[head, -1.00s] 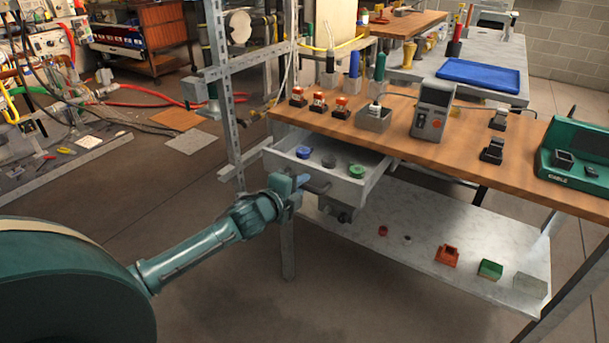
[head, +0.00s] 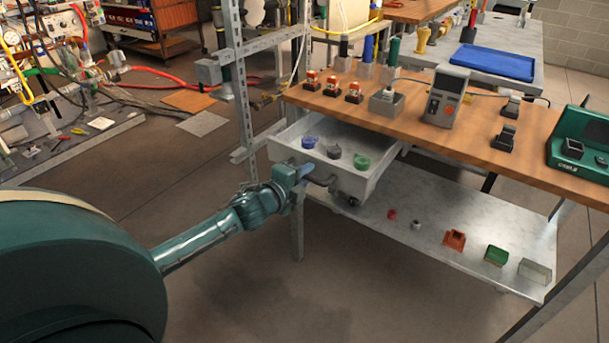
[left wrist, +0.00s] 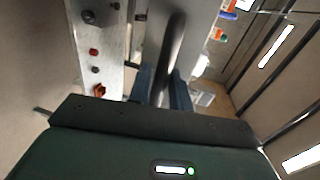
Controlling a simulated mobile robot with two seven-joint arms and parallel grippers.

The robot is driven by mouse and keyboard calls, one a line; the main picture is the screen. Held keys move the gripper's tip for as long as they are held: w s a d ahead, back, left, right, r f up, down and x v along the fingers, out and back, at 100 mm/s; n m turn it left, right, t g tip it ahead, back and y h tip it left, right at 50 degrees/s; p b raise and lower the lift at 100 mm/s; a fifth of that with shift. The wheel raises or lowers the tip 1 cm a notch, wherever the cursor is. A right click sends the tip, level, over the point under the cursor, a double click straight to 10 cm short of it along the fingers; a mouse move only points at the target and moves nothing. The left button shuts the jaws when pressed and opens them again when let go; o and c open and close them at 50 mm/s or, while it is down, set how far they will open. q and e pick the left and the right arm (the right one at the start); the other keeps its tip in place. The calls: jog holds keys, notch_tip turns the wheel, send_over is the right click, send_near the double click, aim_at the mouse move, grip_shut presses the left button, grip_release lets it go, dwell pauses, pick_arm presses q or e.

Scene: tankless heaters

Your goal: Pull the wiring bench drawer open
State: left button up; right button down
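The wiring bench drawer (head: 352,184) is pulled out from under the wooden bench top, so its inside shows. A blue, a grey and a green round item lie in it. The dark drawer handle (head: 322,181) is on its front. My left gripper (head: 304,173) is at this handle, in front of the drawer. In the left wrist view the handle bar (left wrist: 172,50) runs between the two fingers of my left gripper (left wrist: 166,90), which are closed around it. My right gripper is in neither view.
The bench top (head: 400,118) carries several small switches and a grey meter (head: 446,97). A lower shelf (head: 460,220) with small parts lies below the drawer. A metal upright post (head: 238,90) stands left of the drawer. The floor in front is free.

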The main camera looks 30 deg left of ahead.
pick_arm(q)
jog(key=shift+s, duration=0.1)
jog(key=p+v, duration=0.1)
jog(key=v, duration=1.2)
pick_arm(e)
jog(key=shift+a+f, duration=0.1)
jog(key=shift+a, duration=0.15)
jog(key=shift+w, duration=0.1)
